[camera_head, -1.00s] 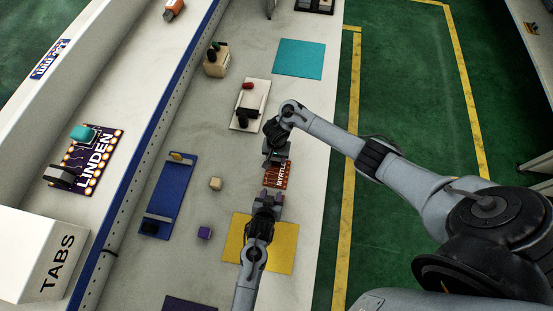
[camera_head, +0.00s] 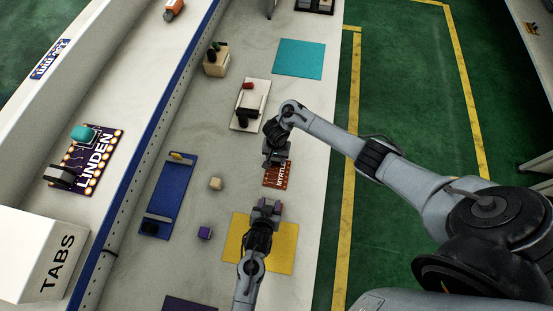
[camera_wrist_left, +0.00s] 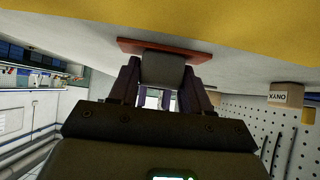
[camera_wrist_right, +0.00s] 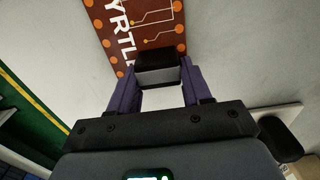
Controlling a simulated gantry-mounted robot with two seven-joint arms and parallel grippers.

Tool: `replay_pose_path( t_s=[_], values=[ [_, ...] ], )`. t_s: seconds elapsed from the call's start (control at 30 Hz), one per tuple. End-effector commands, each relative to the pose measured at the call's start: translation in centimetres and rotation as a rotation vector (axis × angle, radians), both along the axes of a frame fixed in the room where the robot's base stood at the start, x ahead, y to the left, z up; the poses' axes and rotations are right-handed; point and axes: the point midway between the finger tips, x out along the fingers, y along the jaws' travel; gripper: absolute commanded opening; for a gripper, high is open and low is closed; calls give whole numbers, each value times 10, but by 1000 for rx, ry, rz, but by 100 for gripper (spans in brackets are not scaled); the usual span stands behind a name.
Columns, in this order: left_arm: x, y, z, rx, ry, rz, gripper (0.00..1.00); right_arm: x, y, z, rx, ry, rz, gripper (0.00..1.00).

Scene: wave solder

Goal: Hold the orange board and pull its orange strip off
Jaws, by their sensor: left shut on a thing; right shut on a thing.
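The orange board (camera_head: 276,175), marked MYRTLE, lies on or just above the pale bench near its right edge. My right gripper (camera_head: 276,158) is shut on the board's far edge; the board also shows in the right wrist view (camera_wrist_right: 146,28), with white lettering and orange dots along its edges. My left gripper (camera_head: 268,205) is shut on the orange strip (camera_wrist_left: 150,47), a thin plain bar across its fingertips in the left wrist view. A gap of bare bench separates the left gripper from the board.
A yellow mat (camera_head: 281,257) lies under my left gripper. A teal mat (camera_head: 299,59), a white fixture (camera_head: 262,93), a blue fixture (camera_head: 173,188), a wooden cube (camera_head: 215,184) and a purple cube (camera_head: 204,233) are around. The LINDEN board (camera_head: 103,137) is across the blue rail.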

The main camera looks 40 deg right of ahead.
Motion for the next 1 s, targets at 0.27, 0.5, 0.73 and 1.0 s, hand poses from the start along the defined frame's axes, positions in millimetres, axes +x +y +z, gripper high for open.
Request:
replay_pose_path(
  t_s=[0.27,0.5,0.73,1.0],
  values=[
    [-5,7,-10,19,14,0,0,0,0,-1,0,0,0,17],
    [-4,6,-5,17,13,1,0,0,0,-1,0,0,0,17],
    [-3,4,16,9,8,1,0,0,0,-1,0,0,0,17],
    [-1,2,40,5,4,1,0,0,0,-1,-1,1,0,17]
  ],
)
